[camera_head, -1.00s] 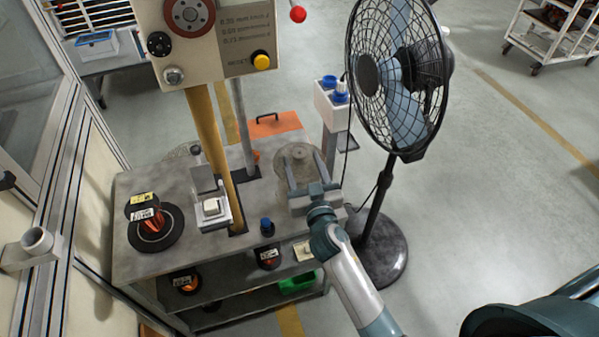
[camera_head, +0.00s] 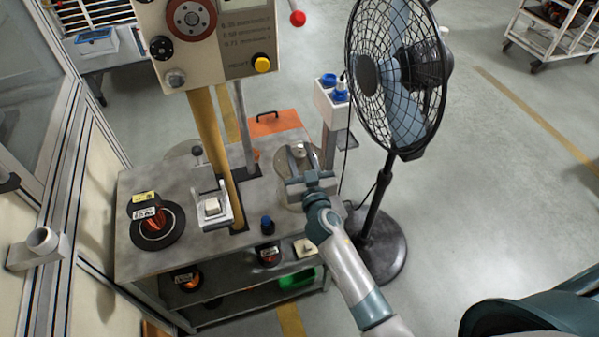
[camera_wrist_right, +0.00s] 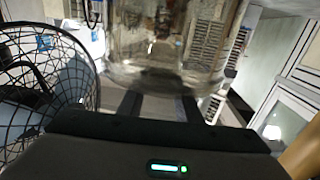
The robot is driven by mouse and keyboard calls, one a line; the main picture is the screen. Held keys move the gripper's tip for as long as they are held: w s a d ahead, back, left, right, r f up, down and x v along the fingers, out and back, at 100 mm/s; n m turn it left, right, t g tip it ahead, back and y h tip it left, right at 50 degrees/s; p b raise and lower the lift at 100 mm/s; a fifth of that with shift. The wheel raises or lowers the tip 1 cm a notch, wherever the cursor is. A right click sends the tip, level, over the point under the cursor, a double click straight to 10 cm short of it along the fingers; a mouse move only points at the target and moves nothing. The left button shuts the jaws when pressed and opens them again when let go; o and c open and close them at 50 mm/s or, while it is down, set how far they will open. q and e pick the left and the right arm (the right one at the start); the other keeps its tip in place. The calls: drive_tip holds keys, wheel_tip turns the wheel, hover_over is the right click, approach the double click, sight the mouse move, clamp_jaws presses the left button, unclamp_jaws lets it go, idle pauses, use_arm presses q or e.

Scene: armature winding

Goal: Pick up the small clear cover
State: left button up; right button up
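The small clear cover (camera_head: 281,166) is a see-through round piece at the right end of the grey bench top. In the right wrist view a clear, glass-like body (camera_wrist_right: 175,50), apparently the cover, fills the upper middle, just past the fingertips. My right gripper (camera_head: 301,154) is over the cover, its two fingers apart and a small pale knob-like part seen between them. The fingers also show in the right wrist view (camera_wrist_right: 160,103). Whether they touch or grip the cover I cannot tell. My left gripper is not in view.
A black fan (camera_head: 397,80) stands close right of the bench. A machine panel (camera_head: 215,45) on a yellow post (camera_head: 212,140) rises left of my gripper. A wire spool (camera_head: 155,225), a small blue-capped item (camera_head: 267,224) and an orange case (camera_head: 275,122) are nearby.

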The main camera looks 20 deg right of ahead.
clamp_jaws()
drive_tip(key=shift+r, duration=0.15)
drive_tip(key=shift+r, duration=0.7)
wheel_tip(320, 180, up, 8)
drive_tip(key=shift+r, duration=0.2)
